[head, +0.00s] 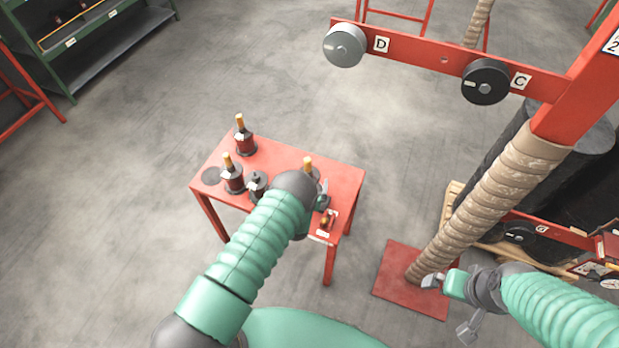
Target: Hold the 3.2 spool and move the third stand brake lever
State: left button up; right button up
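Several dark spools with reddish bodies and wooden tops stand on a red table; one spool (245,138) is at the back, another (233,176) at the left. A further wooden-topped spool (308,164) is partly hidden behind my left arm. My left gripper (325,192) is over the table's right part, beside that spool; whether it grips anything is unclear. My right gripper (434,281) is near the base of a brown wrapped column, apparently with nothing in it. No 3.2 marking is readable. I cannot identify the third stand or its brake lever.
The red table (335,180) also holds a small tool (327,220). A red frame (450,57) with discs labelled D and C stands at the upper right. The wrapped column (490,202) rises from a red base plate (395,278). A green shelf (100,45) is at upper left.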

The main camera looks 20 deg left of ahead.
pick_arm(q)
jog(key=x, duration=0.2)
jog(key=shift+w+a+f, duration=0.1)
jog(key=shift+w+f, duration=0.05)
jog(key=shift+w, duration=0.15)
jog(key=shift+w+a+f, duration=0.15)
jog(key=shift+w+a, duration=0.05)
jog(key=shift+w, duration=0.1)
